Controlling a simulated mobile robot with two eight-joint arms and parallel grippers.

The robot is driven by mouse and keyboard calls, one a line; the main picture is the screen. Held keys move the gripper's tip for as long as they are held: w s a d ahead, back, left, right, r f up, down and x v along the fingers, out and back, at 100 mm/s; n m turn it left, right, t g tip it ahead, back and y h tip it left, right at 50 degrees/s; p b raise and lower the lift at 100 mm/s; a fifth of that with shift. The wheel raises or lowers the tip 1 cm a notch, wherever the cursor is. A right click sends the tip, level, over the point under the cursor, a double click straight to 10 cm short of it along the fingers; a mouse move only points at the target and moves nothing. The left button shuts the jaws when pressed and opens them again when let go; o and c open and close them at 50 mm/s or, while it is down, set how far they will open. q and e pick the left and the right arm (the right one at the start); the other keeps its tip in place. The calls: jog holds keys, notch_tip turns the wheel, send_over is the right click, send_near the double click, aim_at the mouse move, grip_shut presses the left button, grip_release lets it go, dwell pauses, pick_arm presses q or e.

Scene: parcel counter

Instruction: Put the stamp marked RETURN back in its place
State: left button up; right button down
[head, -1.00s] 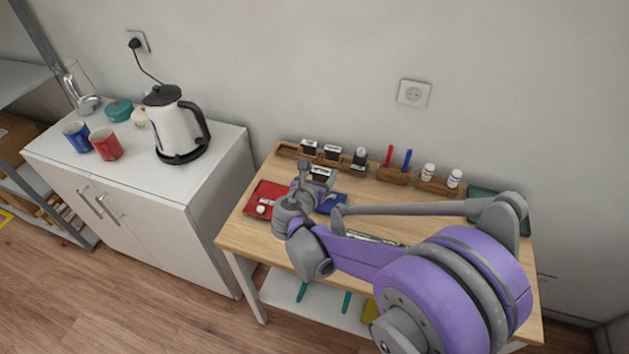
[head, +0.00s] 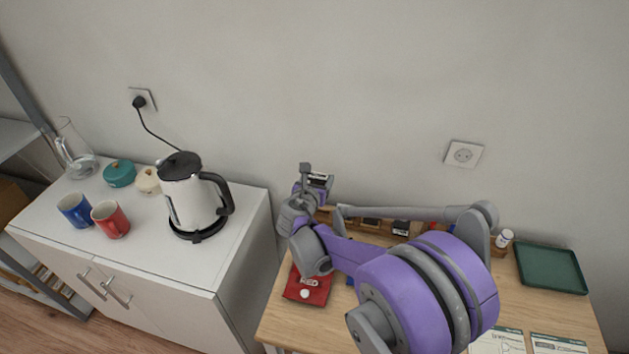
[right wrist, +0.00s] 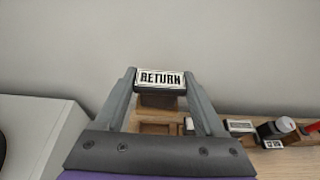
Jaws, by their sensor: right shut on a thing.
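The stamp marked RETURN (right wrist: 161,78) is between the fingers of my right gripper (right wrist: 160,90) in the right wrist view, its label facing the camera. In the head view the stamp (head: 318,180) shows small at the tip of my right gripper (head: 313,184), raised above the back of the table. The gripper is shut on it. The wooden stamp rack (right wrist: 160,128) lies below and beyond the stamp in the right wrist view, with an empty slot showing. Other stamps (right wrist: 239,126) stand in the rack to the right. My left gripper is not in view.
A red ink pad (head: 307,288) lies at the table's front left. A green tray (head: 551,268) and printed forms (head: 497,341) are on the right. The kettle (head: 190,195) stands on the white cabinet (head: 232,255) at left. My right arm hides much of the table.

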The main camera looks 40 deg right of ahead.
jog(key=shift+s+f+b, duration=0.2)
jog(key=shift+f+b, duration=0.1)
jog(key=shift+f, duration=0.1)
jog(key=shift+w+f+b, duration=0.1)
jog(key=shift+f+b, duration=1.1)
jog(key=shift+f, duration=0.75)
jog(key=shift+f, duration=0.15)
jog(key=shift+f+b, duration=2.35)
jog(key=shift+f, duration=0.25)
jog(key=shift+f, duration=0.15)
jog(key=shift+c, duration=0.9)
grip_release()
